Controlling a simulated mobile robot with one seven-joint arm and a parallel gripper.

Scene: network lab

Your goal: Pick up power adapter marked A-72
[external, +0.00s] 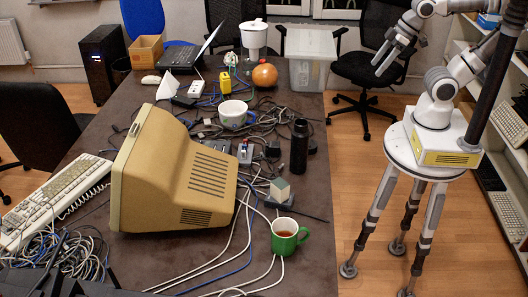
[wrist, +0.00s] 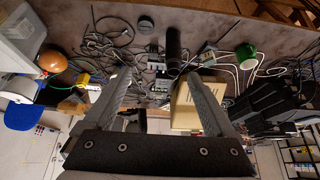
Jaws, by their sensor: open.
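I cannot read a marking A-72 on any item. Several small blocks that may be adapters lie among the cables: a black one (external: 272,149), a white one (external: 184,101) and a grey one with a pale cube on it (external: 279,198). In the wrist view, small grey blocks (wrist: 160,66) lie among cables, too small to identify. My gripper (external: 377,68) is raised in the air at the right, beyond the table's right edge. Its two fingers (wrist: 157,84) are spread and empty in the wrist view, apart from everything on the table.
The dark table (external: 315,265) is crowded. A black chair (external: 372,68) and shelves (external: 503,120) stand at the right.

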